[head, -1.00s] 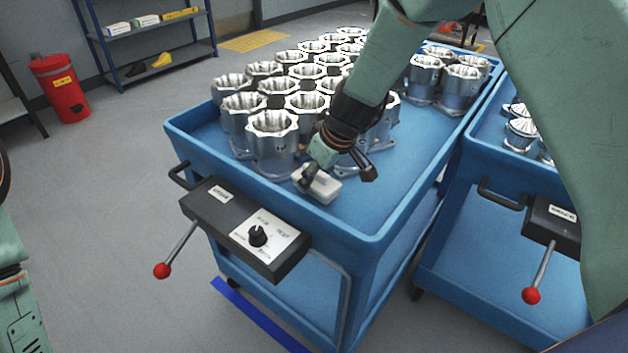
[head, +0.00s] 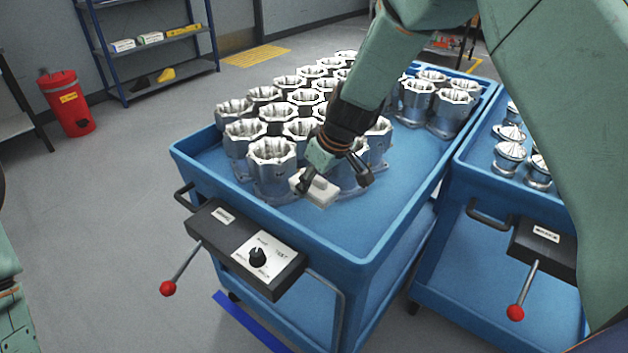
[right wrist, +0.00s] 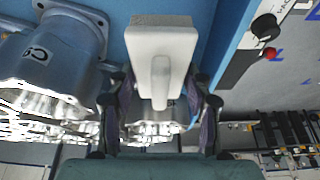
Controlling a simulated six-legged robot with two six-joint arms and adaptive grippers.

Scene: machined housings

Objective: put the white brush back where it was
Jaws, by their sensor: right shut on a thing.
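The white brush (head: 317,190) is a pale block with a raised handle. It is at the front of the blue cart's tray, just right of the nearest housing (head: 272,168). My right gripper (head: 334,178) is shut on it. In the right wrist view the brush (right wrist: 161,42) points away from me, its handle between the two fingers (right wrist: 160,112). I cannot tell whether its underside touches the tray. My left gripper is not in view; only a bit of green arm shows at the left edge.
Rows of metal housings fill the left and back of the blue cart (head: 330,250). Bare tray lies right of the brush. A black control box (head: 245,247) hangs on the front. A second blue cart (head: 500,235) with conical parts stands at right.

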